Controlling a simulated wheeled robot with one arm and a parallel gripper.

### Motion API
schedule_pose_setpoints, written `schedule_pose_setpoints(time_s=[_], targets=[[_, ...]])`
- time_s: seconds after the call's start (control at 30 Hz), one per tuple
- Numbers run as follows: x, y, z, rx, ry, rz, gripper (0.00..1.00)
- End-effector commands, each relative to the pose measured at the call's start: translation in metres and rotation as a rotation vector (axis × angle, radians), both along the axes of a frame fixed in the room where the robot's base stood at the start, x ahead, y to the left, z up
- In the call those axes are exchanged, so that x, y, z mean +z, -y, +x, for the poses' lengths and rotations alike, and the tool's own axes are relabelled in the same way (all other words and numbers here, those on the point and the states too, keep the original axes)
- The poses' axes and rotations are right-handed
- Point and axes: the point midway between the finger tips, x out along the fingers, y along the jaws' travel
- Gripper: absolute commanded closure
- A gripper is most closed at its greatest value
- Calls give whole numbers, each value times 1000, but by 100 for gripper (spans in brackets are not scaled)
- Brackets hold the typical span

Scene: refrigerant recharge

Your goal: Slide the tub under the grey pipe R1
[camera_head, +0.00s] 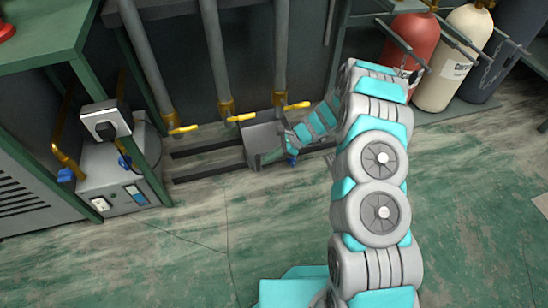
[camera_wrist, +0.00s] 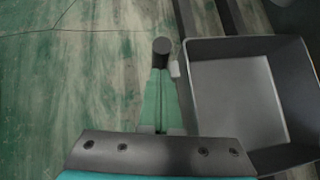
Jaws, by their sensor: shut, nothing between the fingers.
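The grey, open, square tub (camera_head: 262,133) sits on dark floor rails, below and between the middle and right pipes. In the wrist view the tub (camera_wrist: 240,95) fills the right side and looks empty. A dark round-ended piece (camera_wrist: 162,48) shows at the fingertips. Three grey pipes hang down: left (camera_head: 146,55), middle (camera_head: 214,50) and right (camera_head: 281,45). No R1 label is readable.
Yellow valve handles (camera_head: 183,129) sit at the pipe ends. The rails (camera_head: 205,172) run left and right of the tub. A grey pump unit (camera_head: 118,180) stands left. Red (camera_head: 412,45) and cream (camera_head: 455,60) cylinders stand right. The front floor is clear except for my arm.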

Motion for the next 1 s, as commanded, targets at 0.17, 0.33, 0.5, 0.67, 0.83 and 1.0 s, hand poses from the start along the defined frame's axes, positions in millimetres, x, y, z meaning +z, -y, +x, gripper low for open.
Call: schedule_pose_setpoints(time_s=[0.17, 0.33, 0.5, 0.67, 0.83, 1.0], targets=[[0, 0, 0, 0, 0, 0, 100], [0, -2, -1, 1, 0, 0, 100], [0, -19, -6, 5, -1, 2, 100], [-1, -55, -17, 7, -2, 2, 100], [-1, -110, -34, 11, -1, 4, 100], [-1, -170, -48, 11, 1, 2, 100]])
